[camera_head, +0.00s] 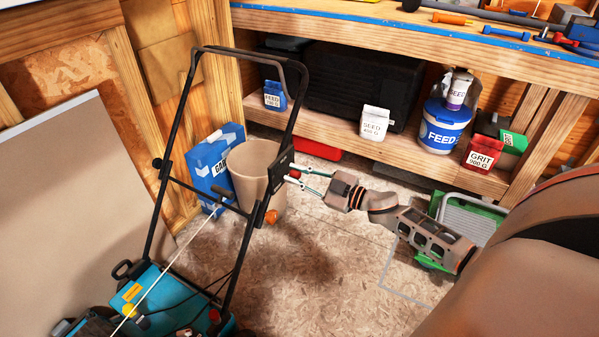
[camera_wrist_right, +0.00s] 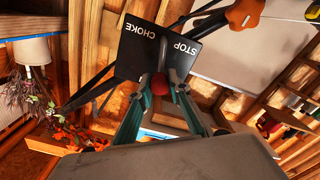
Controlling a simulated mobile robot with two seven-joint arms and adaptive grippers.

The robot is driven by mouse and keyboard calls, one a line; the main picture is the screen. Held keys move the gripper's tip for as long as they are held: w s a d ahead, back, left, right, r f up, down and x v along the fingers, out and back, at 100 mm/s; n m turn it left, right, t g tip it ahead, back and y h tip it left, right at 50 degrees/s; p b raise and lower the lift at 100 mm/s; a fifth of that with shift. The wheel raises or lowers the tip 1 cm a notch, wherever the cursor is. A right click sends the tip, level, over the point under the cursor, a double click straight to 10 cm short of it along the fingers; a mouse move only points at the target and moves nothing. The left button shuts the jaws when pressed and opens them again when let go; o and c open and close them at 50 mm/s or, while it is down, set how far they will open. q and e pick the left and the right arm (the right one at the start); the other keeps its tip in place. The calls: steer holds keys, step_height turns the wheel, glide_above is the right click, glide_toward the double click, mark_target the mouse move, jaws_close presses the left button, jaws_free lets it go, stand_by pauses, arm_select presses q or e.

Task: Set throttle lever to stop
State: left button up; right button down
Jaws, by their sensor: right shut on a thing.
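The teal mower (camera_head: 165,300) stands at left with its black handle (camera_head: 180,115) upright. A dark control panel (camera_head: 280,170) is on the handle's right side. In the wrist view the panel (camera_wrist_right: 152,50) shows CHOKE and STOP upside down, STOP on the right. The throttle lever's red knob (camera_head: 294,173) is at my right gripper (camera_head: 308,181). In the wrist view the knob (camera_wrist_right: 160,84) lies between the teal fingers, which are shut on it. The lever's slot is hidden, so I cannot tell its exact setting. My left gripper is not in view.
An orange knob (camera_head: 271,217) sits on the handle below the panel. A tan bin (camera_head: 250,165) and a blue box (camera_head: 212,165) stand behind the handle. A wooden bench (camera_head: 400,40) with a stocked lower shelf runs along the back.

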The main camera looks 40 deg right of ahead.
steer(key=n, duration=0.2)
steer(key=a, duration=0.1)
steer(key=shift+s+a+f+n, duration=0.1)
steer(key=shift+s+f+n, duration=0.2)
steer(key=shift+n, duration=0.1)
steer(key=n, duration=0.1)
steer(key=a+f+n, duration=0.1)
steer(key=n, duration=0.1)
steer(key=shift+s+a, duration=0.1)
steer(key=shift+s, duration=0.1)
steer(key=shift+a+f+n+b, duration=0.15)
steer(key=shift+n+b, duration=0.15)
steer(key=shift+n, duration=0.2)
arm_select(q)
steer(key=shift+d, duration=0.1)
arm_select(e)
steer(key=shift+s, duration=0.1)
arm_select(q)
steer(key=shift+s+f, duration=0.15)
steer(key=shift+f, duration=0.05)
arm_select(e)
steer(key=c, duration=1.9)
jaws_free()
steer(key=shift+s, duration=0.1)
steer(key=v, duration=1.1)
steer(key=shift+s+d, duration=0.2)
steer(key=shift+s, duration=0.15)
steer(key=shift+f, duration=0.1)
